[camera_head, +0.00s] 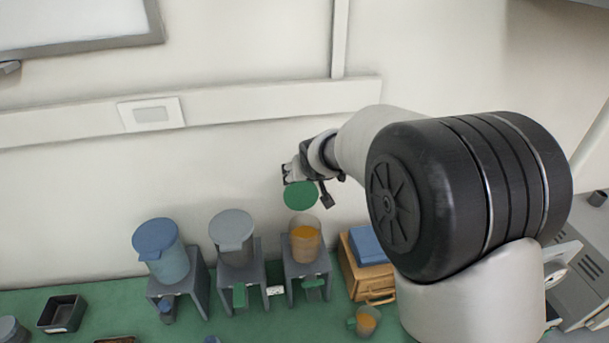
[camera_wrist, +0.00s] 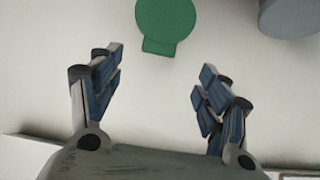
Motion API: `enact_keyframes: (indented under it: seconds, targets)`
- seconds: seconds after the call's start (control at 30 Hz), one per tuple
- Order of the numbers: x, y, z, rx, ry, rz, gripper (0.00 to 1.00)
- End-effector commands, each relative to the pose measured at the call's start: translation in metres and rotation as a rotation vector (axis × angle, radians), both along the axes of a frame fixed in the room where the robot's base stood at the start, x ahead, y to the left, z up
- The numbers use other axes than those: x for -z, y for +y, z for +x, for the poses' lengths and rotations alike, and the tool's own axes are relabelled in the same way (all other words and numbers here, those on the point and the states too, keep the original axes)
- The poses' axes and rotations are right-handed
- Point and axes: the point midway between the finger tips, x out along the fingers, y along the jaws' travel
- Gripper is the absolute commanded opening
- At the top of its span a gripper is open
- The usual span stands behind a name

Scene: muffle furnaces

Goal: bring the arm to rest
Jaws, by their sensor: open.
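My arm reaches in from the right in the head view, and my gripper (camera_head: 292,176) is at its far end, above the green bench. In the wrist view my gripper (camera_wrist: 158,76) is open, with its two blue-padded fingers spread and nothing between them. A round green lid (camera_head: 301,196) shows just below the gripper in the head view, over a clear container with orange contents (camera_head: 306,240). In the wrist view the green lid (camera_wrist: 167,24) lies beyond the fingertips; I cannot tell the exact gap.
A blue-lidded container (camera_head: 161,250) and a grey-lidded container (camera_head: 232,240) stand on grey stands to the left. A wooden box with a blue top (camera_head: 367,247) and a small cup with orange contents (camera_head: 366,321) are right. A black tray (camera_head: 62,314) lies far left. The wall is behind.

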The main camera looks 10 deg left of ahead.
Motion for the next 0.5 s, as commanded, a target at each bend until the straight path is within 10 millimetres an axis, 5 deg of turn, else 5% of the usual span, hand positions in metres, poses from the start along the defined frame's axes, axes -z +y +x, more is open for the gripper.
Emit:
enact_keyframes:
  seconds: [0.5]
  targets:
    - [-0.003, -0.011, -0.004, 0.013, 0.002, -0.003, 0.70]
